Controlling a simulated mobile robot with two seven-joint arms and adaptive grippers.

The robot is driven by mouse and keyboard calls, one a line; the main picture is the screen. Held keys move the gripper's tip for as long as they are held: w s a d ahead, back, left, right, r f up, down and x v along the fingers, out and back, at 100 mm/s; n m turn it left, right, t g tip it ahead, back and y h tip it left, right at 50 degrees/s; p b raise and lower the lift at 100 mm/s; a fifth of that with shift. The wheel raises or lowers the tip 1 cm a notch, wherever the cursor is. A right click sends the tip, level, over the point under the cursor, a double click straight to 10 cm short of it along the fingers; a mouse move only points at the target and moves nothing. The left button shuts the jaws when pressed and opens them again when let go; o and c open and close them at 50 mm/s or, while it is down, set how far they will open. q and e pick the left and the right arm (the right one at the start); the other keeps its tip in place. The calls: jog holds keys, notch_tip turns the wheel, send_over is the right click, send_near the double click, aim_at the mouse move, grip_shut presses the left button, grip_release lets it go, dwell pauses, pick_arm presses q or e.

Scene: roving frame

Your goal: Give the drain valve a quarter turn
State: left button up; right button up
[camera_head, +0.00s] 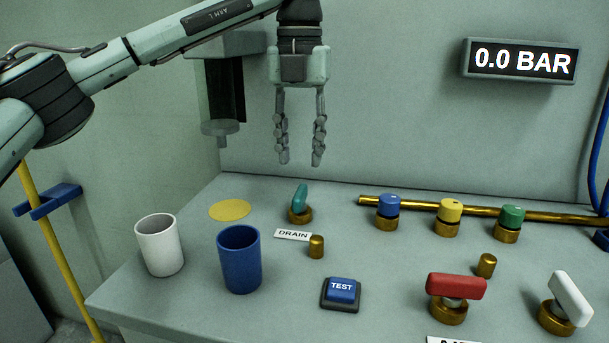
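The drain valve (300,198) has a teal handle on a round brass base and stands on the bench behind a white DRAIN label (293,235). Its handle is turned nearly edge-on to the head view. My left gripper (300,163) hangs above the valve with its fingers pointing down. The two fingers are apart with nothing between them. They do not touch the handle. My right gripper is not in view.
A white cup (159,245) and a blue cup (240,259) stand front left. A TEST button (341,291), red handle (456,287), white handle (571,299) and brass pipe (365,202) occupy the bench. A wall display (522,61) reads 0.0 BAR.

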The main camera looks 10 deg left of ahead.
aim_at(300, 190)
pick_arm(q)
jog(key=f, duration=0.5)
jog(key=shift+s+f, duration=0.2)
jog(key=shift+f, duration=0.65)
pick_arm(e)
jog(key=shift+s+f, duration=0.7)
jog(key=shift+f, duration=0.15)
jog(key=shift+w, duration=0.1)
pick_arm(q)
jog(key=c, duration=0.7)
grip_shut()
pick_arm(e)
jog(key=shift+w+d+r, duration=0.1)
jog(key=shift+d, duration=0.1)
